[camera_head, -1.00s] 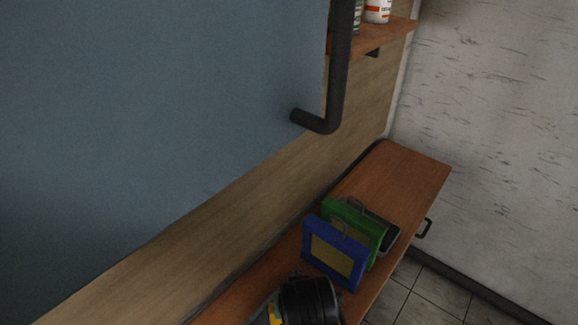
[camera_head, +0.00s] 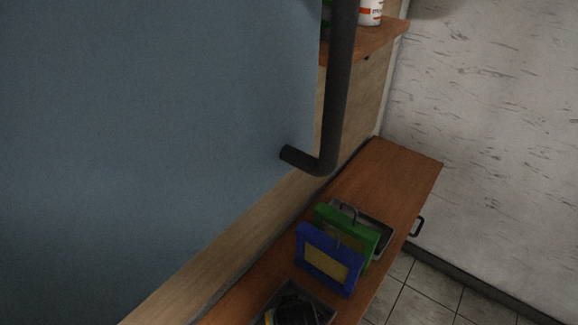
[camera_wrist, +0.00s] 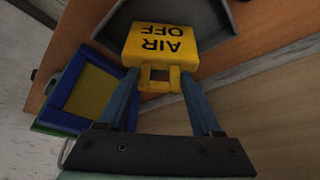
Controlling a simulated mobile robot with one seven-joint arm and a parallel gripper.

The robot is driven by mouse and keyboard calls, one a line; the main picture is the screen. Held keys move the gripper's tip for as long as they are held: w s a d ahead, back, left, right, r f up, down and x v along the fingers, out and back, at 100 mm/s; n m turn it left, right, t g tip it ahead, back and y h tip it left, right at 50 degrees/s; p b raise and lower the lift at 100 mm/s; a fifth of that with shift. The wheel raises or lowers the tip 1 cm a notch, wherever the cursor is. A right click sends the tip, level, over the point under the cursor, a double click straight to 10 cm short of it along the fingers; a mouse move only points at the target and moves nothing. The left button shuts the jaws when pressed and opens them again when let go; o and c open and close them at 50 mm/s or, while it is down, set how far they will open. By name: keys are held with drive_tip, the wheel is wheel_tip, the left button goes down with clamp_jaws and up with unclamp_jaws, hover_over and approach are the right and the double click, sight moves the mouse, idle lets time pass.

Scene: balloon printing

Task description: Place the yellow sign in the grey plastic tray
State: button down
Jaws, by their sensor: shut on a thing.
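The yellow sign (camera_wrist: 158,45) reads "AIR OFF" and appears upside down in the wrist view. My gripper (camera_wrist: 160,80) is shut on its narrow handle part. The grey plastic tray (camera_wrist: 218,20) lies behind the sign in the wrist view, and the sign covers part of it. Only a sliver of yellow shows there. I cannot tell whether the sign touches the tray floor.
A blue-framed panel (camera_head: 328,262) and a green-framed panel (camera_head: 347,229) stand beside the tray on the wooden bench (camera_head: 385,180). Another grey tray (camera_head: 376,224) is behind the green one. A blue board with a dark handle (camera_head: 338,100) fills the upper left.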

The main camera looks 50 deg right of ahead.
drive_tip(key=shift+f, duration=0.2)
drive_tip(key=shift+c, duration=0.3)
unclamp_jaws()
drive_tip(key=b+v, duration=0.1)
drive_tip(key=v, duration=1.1)
drive_tip(key=shift+r, duration=0.2)
drive_tip(key=shift+d, duration=0.1)
